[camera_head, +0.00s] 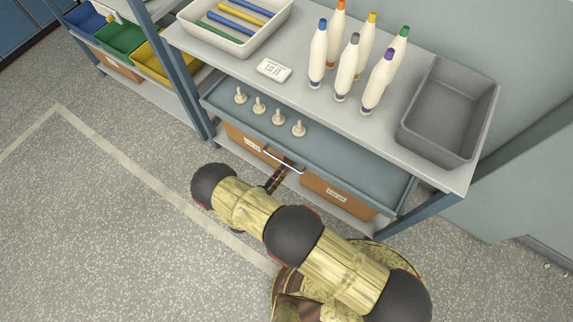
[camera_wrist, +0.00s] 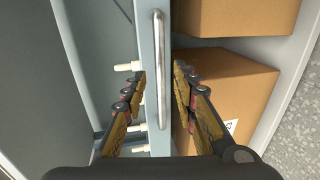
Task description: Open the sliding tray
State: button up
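The sliding tray (camera_head: 340,167) is blue-grey and sits under the bench top. Part of its inside shows, with several pale knobbed pegs (camera_head: 278,118) standing toward its left side. Its front carries a silver bar handle (camera_head: 283,160), which runs upright in the wrist view (camera_wrist: 159,60). My gripper (camera_head: 281,175) is at the tray's front, by the handle. In the wrist view my gripper (camera_wrist: 160,76) is open, with one finger on each side of the handle's line and a gap on both sides. Whether the handle lies at fingertip depth is hard to tell.
Cardboard boxes (camera_head: 332,197) stand on the shelf below the tray. On the bench top (camera_head: 300,98) are several bobbins (camera_head: 347,68), a grey bin (camera_head: 450,105), a white tray of coloured rods (camera_head: 205,42) and a label block (camera_head: 273,70). Floor in front is clear.

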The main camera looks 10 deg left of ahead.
aim_at(287, 164)
jog(key=shift+b+x, duration=0.5)
jog(key=shift+x, duration=2.25)
jog(key=shift+c, duration=1.3)
jog(key=c, duration=0.4)
jog(key=shift+f, duration=0.1)
grip_shut()
